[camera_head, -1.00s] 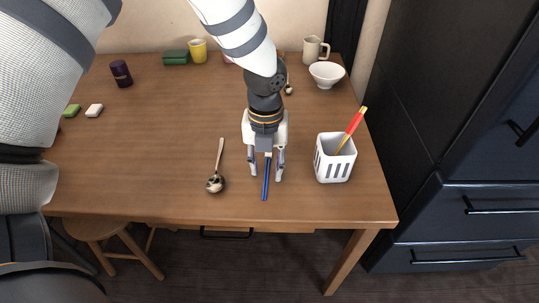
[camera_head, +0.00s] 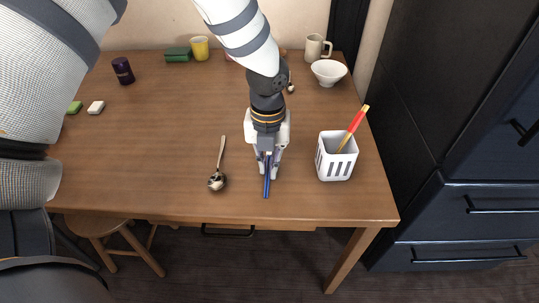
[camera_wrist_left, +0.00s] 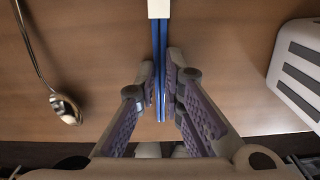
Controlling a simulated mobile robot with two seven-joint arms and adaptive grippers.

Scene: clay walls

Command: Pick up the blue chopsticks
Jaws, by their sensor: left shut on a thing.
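The blue chopsticks (camera_head: 267,187) lie on the wooden table near its front edge, pointing toward the front. My left gripper (camera_head: 268,174) comes down over them from above and is shut on them. In the left wrist view the blue chopsticks (camera_wrist_left: 159,50) run between the two fingers (camera_wrist_left: 161,95), with a white part at their far end. Part of the chopsticks is hidden under the gripper in the head view. My right gripper is not in view.
A spoon (camera_head: 217,182) lies just left of the chopsticks. A white slotted holder (camera_head: 336,167) with red-and-yellow chopsticks (camera_head: 355,124) stands to the right. A bowl (camera_head: 328,73), a mug (camera_head: 315,47) and a yellow cup (camera_head: 200,48) stand at the back.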

